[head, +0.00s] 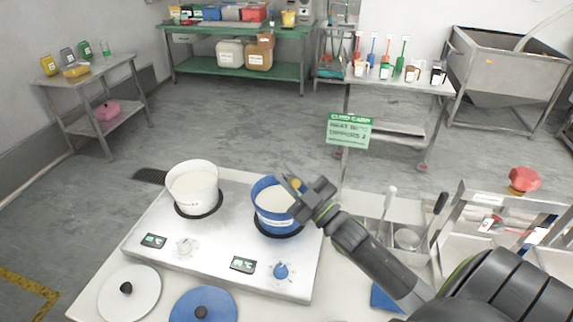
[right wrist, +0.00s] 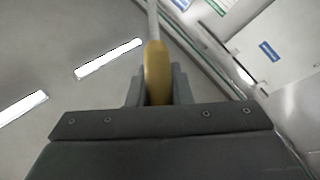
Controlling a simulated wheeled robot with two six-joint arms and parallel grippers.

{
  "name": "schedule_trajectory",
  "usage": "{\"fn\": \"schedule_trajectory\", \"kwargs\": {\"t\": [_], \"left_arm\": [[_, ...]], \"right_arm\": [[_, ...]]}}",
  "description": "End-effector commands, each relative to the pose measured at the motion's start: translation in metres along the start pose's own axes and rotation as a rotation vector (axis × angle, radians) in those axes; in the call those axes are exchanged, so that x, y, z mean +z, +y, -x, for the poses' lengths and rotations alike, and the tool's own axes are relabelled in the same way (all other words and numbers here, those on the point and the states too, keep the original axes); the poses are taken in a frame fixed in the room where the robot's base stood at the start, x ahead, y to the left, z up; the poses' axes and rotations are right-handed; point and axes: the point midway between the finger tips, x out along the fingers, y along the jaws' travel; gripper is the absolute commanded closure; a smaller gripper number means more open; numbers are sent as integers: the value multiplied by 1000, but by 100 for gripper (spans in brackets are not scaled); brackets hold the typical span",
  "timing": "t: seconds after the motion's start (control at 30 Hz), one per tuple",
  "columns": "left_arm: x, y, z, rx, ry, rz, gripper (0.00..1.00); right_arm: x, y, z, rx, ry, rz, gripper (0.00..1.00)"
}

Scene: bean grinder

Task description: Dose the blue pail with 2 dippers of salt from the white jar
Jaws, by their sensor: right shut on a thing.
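The blue pail (head: 264,217) stands on the right burner of the steel hotplate, filled with pale contents. My right gripper (head: 296,188) is over its right rim, shut on a yellow-handled tool, which I take for the dipper. In the right wrist view the yellow handle (right wrist: 157,72) sits between the jaws, with a thin grey shaft beyond it. The tool's far end is hidden. Small pale containers (head: 385,71) stand on the back cart; I cannot tell which one is the white jar. My left gripper is not in view.
A white pail (head: 194,189) stands on the left burner of the hotplate (head: 215,258). A white lid (head: 129,292) and a blue lid (head: 203,305) lie in front. A steel bin with utensils (head: 406,238) is to the right. A green sign (head: 348,131) hangs behind.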

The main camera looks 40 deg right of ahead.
Motion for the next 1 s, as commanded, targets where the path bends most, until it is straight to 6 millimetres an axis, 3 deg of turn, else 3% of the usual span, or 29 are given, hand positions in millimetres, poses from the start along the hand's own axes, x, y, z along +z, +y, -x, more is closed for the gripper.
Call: {"fn": "schedule_trajectory", "kwargs": {"t": [0.5,1.0], "left_arm": [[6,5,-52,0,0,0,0],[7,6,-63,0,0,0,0]], "right_arm": [[16,-28,31,55,174,130,100],[16,-32,37,70,221,167,100]]}}
